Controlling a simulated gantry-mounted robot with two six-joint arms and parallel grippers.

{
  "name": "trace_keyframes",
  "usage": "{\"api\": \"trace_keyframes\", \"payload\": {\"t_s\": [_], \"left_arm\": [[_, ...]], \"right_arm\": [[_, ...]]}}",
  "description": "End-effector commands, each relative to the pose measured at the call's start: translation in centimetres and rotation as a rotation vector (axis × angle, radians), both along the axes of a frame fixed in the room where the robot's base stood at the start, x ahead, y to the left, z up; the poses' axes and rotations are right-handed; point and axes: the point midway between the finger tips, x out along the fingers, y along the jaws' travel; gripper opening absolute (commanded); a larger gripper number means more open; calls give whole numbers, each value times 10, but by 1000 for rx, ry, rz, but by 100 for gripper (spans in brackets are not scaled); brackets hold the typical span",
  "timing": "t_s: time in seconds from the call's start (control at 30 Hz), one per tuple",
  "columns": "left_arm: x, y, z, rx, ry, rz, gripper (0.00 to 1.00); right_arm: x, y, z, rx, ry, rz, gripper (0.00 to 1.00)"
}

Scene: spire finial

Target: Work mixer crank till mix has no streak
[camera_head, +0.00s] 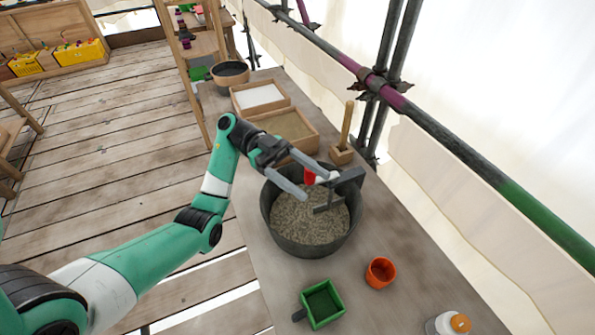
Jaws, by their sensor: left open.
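A dark round mixing tub (290,243) stands on the bench, holding a grainy grey-tan mix (308,222). I cannot make out clear streaks in it at this size. The mixer crank (347,180) is a dark grey bar over the tub's right rim, with a paddle reaching down into the mix. Its red and white handle (310,177) is above the tub. My left gripper (317,185) is open, its two fingers on either side of the red handle; I cannot tell whether they touch it. My right gripper is out of view.
On the bench (400,235) are a green box (322,304), an orange cup (380,272) and a white bottle (446,324) in front. Behind the tub are a tan tray (287,126), a white-filled tray (259,97) and a wooden mallet (343,150). Scaffold poles (450,140) run along the right.

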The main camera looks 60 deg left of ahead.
Motion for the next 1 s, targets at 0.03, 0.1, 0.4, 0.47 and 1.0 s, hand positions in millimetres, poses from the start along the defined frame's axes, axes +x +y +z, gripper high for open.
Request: {"api": "trace_keyframes", "payload": {"t_s": [0.03,0.1,0.4,0.47,1.0], "left_arm": [[-7,-6,9,1,-2,1,69],[-16,-13,13,0,-1,1,69],[-31,-26,18,0,-1,2,69],[-31,-26,18,0,-1,1,69],[52,63,117,123,-840,721,0]], "right_arm": [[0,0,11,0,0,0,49],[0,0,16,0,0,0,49],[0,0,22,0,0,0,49],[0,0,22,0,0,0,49],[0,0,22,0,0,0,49]]}}
